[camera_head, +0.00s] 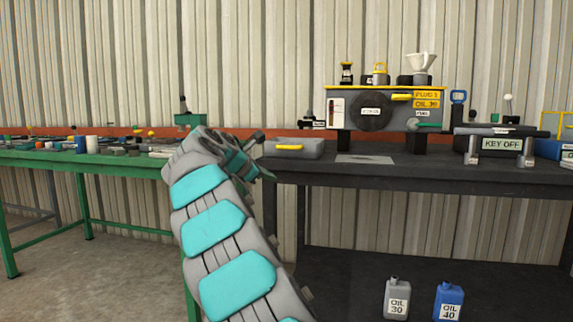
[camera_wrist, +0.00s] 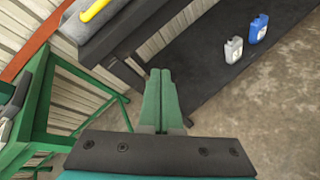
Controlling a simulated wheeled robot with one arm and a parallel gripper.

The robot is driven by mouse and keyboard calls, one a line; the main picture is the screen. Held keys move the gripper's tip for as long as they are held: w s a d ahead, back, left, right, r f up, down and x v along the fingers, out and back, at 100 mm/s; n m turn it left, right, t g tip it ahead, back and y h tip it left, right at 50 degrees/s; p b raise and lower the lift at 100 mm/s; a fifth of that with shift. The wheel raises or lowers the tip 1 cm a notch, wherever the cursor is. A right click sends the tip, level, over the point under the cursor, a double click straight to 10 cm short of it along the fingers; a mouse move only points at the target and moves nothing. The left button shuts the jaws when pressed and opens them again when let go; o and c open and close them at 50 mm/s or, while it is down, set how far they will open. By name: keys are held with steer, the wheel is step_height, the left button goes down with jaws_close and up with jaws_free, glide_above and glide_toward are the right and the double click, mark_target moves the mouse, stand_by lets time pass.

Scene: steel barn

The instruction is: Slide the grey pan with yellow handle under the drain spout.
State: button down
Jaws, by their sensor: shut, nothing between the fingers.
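The grey pan (camera_head: 310,150) with its yellow handle (camera_head: 289,147) sits at the left end of the dark bench, handle facing forward. Part of the pan (camera_wrist: 76,24) and its handle (camera_wrist: 95,10) show at the top of the wrist view. The box-shaped engine unit (camera_head: 345,96) stands on dark legs to the pan's right; I cannot clearly make out the drain spout. A flat grey plate (camera_head: 365,159) lies below the unit. My gripper (camera_head: 266,174) is shut and empty, just left of and below the pan, apart from it. Its closed fingers (camera_wrist: 162,75) show in the wrist view.
The dark bench (camera_head: 400,172) has a KEY OFF box (camera_head: 502,144) at right. A green table (camera_head: 110,163) with many small items stands at left. A grey OIL 30 jug (camera_head: 397,298) and blue OIL 40 jug (camera_head: 448,300) stand low under the bench.

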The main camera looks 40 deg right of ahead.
steer(key=w+d+n+t+h+b, duration=0.1)
steer(key=w+d+n+t+b, duration=0.15)
steer(key=w+n, duration=0.45)
steer(key=n+t+b, duration=0.3)
steer(key=n+t, duration=0.1)
glide_toward(289, 154)
steer(key=shift+h, duration=0.3)
steer(key=p+x, duration=0.4)
steer(key=shift+f, duration=0.1)
steer(key=shift+p+x, duration=0.6)
steer(key=shift+x, duration=0.2)
steer(key=shift+w+d+f+p, duration=0.2)
steer(key=shift+w+d+p, duration=0.2)
